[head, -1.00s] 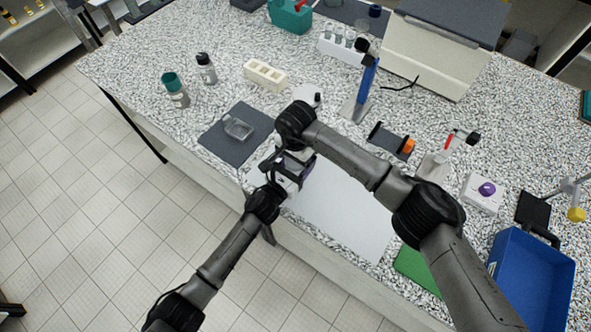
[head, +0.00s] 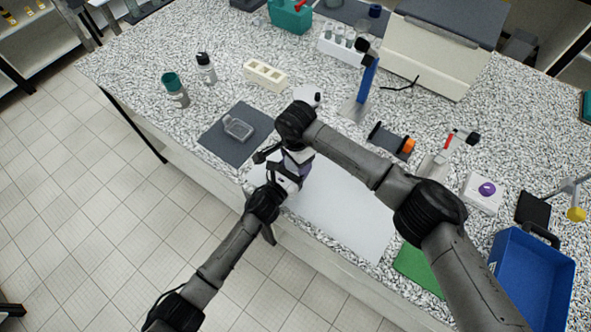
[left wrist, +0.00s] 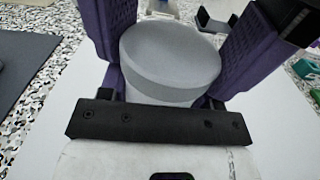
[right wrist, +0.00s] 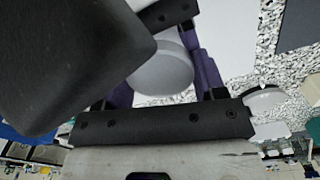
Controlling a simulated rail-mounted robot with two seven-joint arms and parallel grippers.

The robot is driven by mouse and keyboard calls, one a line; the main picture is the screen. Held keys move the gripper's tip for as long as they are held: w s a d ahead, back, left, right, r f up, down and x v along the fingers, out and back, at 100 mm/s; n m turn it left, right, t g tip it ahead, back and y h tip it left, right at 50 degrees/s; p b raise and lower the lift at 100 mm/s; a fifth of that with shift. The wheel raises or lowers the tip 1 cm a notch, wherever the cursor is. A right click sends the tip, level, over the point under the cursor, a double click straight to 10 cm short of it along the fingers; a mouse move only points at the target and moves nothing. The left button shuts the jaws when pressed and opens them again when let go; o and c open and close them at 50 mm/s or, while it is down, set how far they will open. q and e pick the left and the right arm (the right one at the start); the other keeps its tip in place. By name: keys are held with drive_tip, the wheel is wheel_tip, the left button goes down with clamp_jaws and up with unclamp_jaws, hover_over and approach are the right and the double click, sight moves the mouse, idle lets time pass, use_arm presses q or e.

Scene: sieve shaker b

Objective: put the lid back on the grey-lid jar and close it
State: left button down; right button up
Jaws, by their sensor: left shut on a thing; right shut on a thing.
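The jar's round grey lid (left wrist: 172,58) shows in the left wrist view, on top of a pale jar body (left wrist: 150,98) that is mostly hidden. The lid also shows as a pale grey disc in the right wrist view (right wrist: 163,70). My left gripper (head: 292,174) is shut around the jar from the front, its purple fingers either side. My right gripper (head: 300,168) reaches in from above and is shut at the lid. In the head view the grippers hide the jar and lid. I cannot tell whether the lid is fully seated.
The grippers meet over a white mat (head: 345,215) near the bench edge. A grey mat (head: 222,148) with a clear flask (head: 238,128) lies to the left. A cream rack (head: 265,74) and a blue-handled stand (head: 364,85) are behind. A blue bin (head: 535,275) stands at right.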

drive_tip(key=o, duration=1)
drive_tip(key=shift+r, duration=0.15)
drive_tip(key=shift+r, duration=2.15)
drive_tip(key=shift+o, duration=1)
wheel_tip(320, 180, up, 12)
